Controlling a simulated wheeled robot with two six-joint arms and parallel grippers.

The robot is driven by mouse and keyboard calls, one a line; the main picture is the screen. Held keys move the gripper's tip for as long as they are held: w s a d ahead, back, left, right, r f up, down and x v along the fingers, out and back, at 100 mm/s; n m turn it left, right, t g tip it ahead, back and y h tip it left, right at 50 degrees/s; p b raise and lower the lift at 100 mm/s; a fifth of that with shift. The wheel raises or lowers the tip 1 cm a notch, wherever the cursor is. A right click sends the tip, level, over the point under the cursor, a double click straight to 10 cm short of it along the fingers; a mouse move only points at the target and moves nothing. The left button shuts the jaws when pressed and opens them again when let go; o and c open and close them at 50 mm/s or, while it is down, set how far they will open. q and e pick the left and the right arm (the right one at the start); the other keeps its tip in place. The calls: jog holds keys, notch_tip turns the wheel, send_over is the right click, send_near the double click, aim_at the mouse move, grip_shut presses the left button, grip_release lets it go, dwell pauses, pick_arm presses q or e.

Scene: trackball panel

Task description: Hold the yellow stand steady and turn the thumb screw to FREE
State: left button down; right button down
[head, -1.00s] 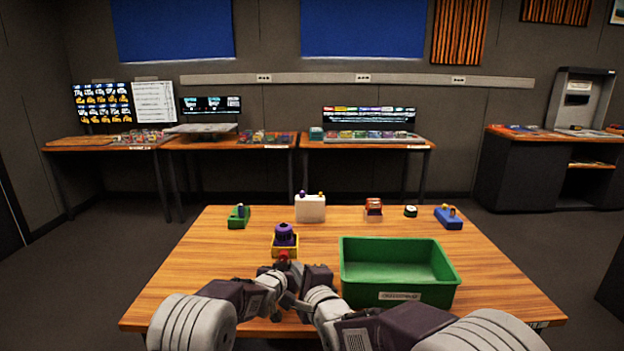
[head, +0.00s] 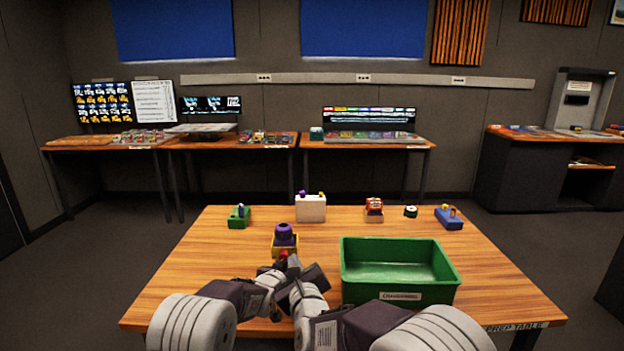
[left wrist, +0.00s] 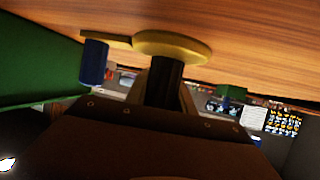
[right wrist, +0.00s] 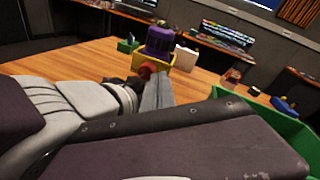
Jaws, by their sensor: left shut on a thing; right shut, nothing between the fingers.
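The left wrist view, upside down, shows the yellow stand as a round yellow disc (left wrist: 172,44) with a dark post (left wrist: 166,82) and a side arm bearing a blue cylinder (left wrist: 95,62). My left gripper (left wrist: 165,95) is shut on the post. In the head view the grippers hide most of this. A red knob (head: 283,254) shows just beyond them; I cannot tell whether it belongs to the stand. My right gripper (head: 294,264) is shut and empty, its grey fingers (right wrist: 158,92) close to the red knob (right wrist: 145,71). No FREE mark is legible.
A yellow holder with a purple top (head: 285,235) stands just beyond the grippers. A green bin (head: 400,293) is close on the right. Several small devices line the table's back, including a white box (head: 311,210) and a blue one (head: 448,219). The table's left side is clear.

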jog(key=shift+w, duration=0.35)
jog(key=shift+s+a, duration=0.1)
jog(key=shift+a, duration=0.2)
dwell(0.4)
jog(key=shift+r, duration=0.15)
jog(key=shift+a+r, duration=0.45)
jog(key=shift+r, duration=0.35)
dwell(0.3)
jog(key=s, duration=0.6)
jog(key=shift+d, duration=0.3)
